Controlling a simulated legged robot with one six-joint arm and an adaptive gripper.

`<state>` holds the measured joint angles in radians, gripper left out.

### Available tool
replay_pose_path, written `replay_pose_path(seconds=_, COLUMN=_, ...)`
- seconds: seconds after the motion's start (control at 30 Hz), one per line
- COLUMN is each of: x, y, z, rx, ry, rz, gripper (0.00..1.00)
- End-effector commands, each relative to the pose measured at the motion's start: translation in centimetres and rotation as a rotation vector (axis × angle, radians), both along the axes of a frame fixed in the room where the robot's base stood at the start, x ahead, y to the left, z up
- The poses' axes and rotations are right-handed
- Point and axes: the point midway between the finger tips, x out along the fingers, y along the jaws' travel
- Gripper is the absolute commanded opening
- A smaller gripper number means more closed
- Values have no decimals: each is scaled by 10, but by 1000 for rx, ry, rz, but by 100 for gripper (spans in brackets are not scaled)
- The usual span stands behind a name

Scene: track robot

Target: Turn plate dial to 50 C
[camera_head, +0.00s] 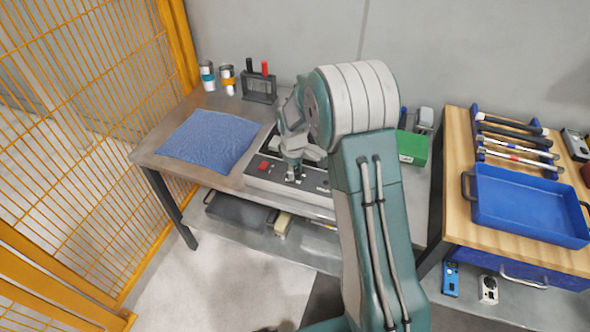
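The hot plate (259,184) is a light grey device with a dark top on the metal table, partly hidden behind my arm. A red switch (264,165) sits at the left of its front face. My gripper (293,176) points down at the front face, right of the red switch. The dial is not clearly visible; the fingertips and wrist cover that part. The fingers are too small here to tell whether they are open or touching anything.
A blue cloth (208,140) lies left on the metal table (160,142). Two cans and a rack (259,87) with red and black handles stand behind. A green box (412,147) is right of my arm. A wooden bench (457,190) holds a blue tray (530,205). Orange fencing (90,110) bounds the left.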

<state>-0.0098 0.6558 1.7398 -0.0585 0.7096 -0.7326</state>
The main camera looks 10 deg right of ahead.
Motion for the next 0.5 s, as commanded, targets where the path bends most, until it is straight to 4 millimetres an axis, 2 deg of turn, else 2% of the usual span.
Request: replay_pose_path(seconds=0.5, x=1, y=1, z=-2, rx=1, ry=0, rz=-62, gripper=0)
